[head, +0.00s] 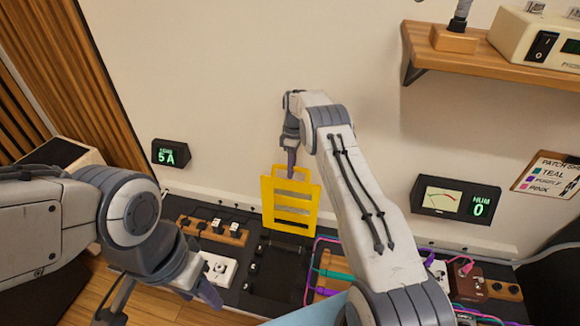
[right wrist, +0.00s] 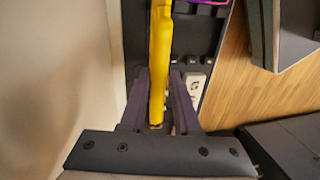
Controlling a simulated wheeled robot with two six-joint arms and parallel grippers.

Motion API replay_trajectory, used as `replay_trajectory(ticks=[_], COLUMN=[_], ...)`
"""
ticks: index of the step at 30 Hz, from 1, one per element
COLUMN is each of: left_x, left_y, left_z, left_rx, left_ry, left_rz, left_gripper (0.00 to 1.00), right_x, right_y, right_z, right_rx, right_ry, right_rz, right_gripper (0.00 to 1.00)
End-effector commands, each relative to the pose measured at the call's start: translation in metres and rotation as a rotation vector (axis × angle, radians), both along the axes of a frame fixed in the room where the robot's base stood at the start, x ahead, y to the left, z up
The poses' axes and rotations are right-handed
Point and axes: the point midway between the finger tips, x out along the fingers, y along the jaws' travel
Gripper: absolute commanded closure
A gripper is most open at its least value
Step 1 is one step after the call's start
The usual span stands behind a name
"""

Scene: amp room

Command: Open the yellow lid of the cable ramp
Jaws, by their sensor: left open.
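The yellow lid (head: 291,222) of the cable ramp stands raised, nearly upright, with several slots in it. The dark ramp base (head: 275,271) shows below it on the black bench. My right gripper (head: 291,166) is at the lid's upper edge. In the right wrist view the lid (right wrist: 160,65) runs between the two purple fingers of my right gripper (right wrist: 161,85), one on each side. Whether they press on it I cannot tell. My left gripper (head: 208,291) is open and empty at lower left, low near the white socket box, away from the lid.
A wooden block with black plugs (head: 213,231) and a white socket box (head: 217,268) stand left of the ramp. Teal, purple and pink cables (head: 335,274) lie to its right. A meter box (head: 452,202) and a wooden shelf (head: 470,52) are on the right wall.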

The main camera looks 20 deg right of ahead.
Motion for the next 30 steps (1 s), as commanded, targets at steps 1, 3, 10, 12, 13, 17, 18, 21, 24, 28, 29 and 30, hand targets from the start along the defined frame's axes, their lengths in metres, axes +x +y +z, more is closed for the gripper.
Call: replay_trajectory(ticks=[1,3,10,12,13,17,18,21,24,28,29,30], left_x=[0.0,0.0,0.0,0.0,0.0,0.0,0.0,0.0,0.0,0.0,0.0,0.0], left_y=[0.0,0.0,0.0,0.0,0.0,0.0,0.0,0.0,0.0,0.0,0.0,0.0], left_z=[-0.001,-0.001,0.0,0.001,0.002,0.008,0.011,0.016,0.019,0.025,0.026,0.028], left_rx=[0.0,0.0,0.0,0.0,0.0,0.0,0.0,0.0,0.0,0.0,0.0,0.0], left_ry=[0.0,0.0,0.0,0.0,0.0,0.0,0.0,0.0,0.0,0.0,0.0,0.0], left_rz=[0.0,0.0,0.0,0.0,0.0,0.0,0.0,0.0,0.0,0.0,0.0,0.0], left_gripper=[0.5,0.5,0.5,0.5,0.5,0.5,0.5,0.5,0.5,0.5,0.5,0.5], right_x=[-0.001,0.0,0.002,0.002,0.002,0.002,0.002,-0.003,-0.013,-0.029,-0.033,-0.039], right_y=[0.0,0.001,0.002,0.002,0.002,0.002,0.002,-0.002,-0.012,-0.026,-0.029,-0.034], right_z=[-0.003,-0.002,0.001,0.003,0.006,0.024,0.032,0.047,0.055,0.068,0.071,0.075], right_rx=[0.001,0.001,0.002,0.002,0.002,0.001,0.001,0.002,0.003,0.002,0.002,0.002], right_ry=[0.005,0.002,-0.004,-0.005,-0.005,-0.006,-0.004,0.0,0.001,-0.002,0.0,-0.001], right_rz=[-0.001,0.0,0.002,0.002,0.002,0.002,0.001,-0.001,-0.001,-0.002,-0.002,-0.003], right_gripper=[0.48,0.48,0.48,0.48,0.48,0.48,0.48,0.48,0.48,0.48,0.48,0.48])
